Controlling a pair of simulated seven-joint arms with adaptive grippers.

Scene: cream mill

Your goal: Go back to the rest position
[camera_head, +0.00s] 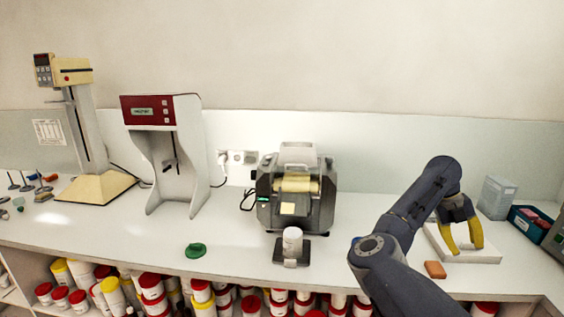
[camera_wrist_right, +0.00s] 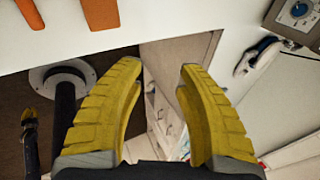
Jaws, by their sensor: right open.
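My right gripper (camera_head: 464,248) is open and empty, its yellow fingers pointing down over the white board (camera_head: 485,256) at the right of the bench. In the right wrist view, my right gripper (camera_wrist_right: 160,68) shows its two fingers spread with nothing between them. My left gripper does not show in the head view. The grey mill (camera_head: 296,190) stands at the middle of the bench, left of my right arm.
An orange block (camera_head: 435,269) lies beside the board, near the front edge. A clear container (camera_head: 496,197) and a teal box (camera_head: 529,224) stand at the right. A green lid (camera_head: 195,250) lies left of the mill. A red-topped machine (camera_head: 160,109) stands farther left. Shelves below hold several tubs.

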